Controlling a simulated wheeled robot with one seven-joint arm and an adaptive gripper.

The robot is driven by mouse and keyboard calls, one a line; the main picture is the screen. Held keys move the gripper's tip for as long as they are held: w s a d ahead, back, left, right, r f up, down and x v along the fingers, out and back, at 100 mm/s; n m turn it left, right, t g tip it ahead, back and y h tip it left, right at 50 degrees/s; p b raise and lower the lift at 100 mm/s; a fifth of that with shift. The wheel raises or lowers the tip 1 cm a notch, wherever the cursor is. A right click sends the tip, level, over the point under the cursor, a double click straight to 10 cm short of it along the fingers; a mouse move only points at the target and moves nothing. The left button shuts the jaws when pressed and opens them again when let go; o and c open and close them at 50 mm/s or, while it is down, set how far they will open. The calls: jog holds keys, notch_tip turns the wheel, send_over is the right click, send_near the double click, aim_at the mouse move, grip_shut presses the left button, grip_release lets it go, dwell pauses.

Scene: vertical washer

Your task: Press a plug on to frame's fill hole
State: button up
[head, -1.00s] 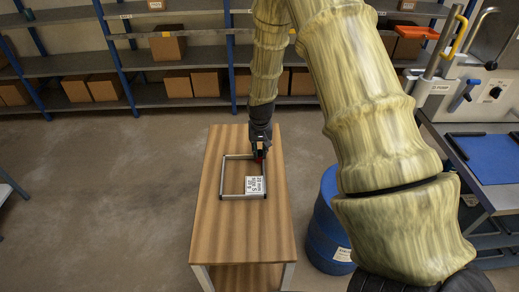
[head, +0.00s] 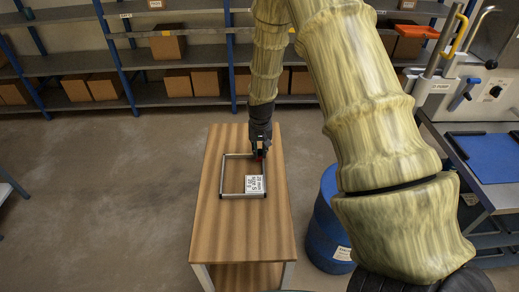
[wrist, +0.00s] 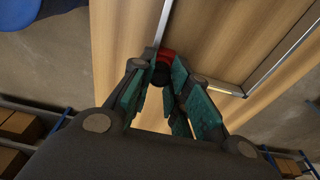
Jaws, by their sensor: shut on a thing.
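The rectangular metal frame (head: 223,176) lies flat on the wooden table (head: 239,236). Its rails also show in the wrist view (wrist: 266,70). My gripper (head: 260,153) is at the frame's right rail, near its far right corner. In the wrist view my gripper (wrist: 160,84) has its teal-padded fingers closed around a small plug with a red part (wrist: 168,53) and a dark part. The plug appears close over the rail; I cannot tell whether it touches. The fill hole is not visible, hidden by the gripper or plug.
A white printed label (head: 255,184) sits inside the frame's near right corner. A blue barrel (head: 325,235) stands right of the table. A bench with a blue mat (head: 490,157) is at the right. Shelves with boxes (head: 192,81) line the back. The table's near half is clear.

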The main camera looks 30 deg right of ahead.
dwell(0.3)
jog(key=o, duration=0.7)
jog(key=shift+f, duration=0.1)
jog(key=shift+r+p, duration=2.65)
jog(key=shift+r, duration=0.9)
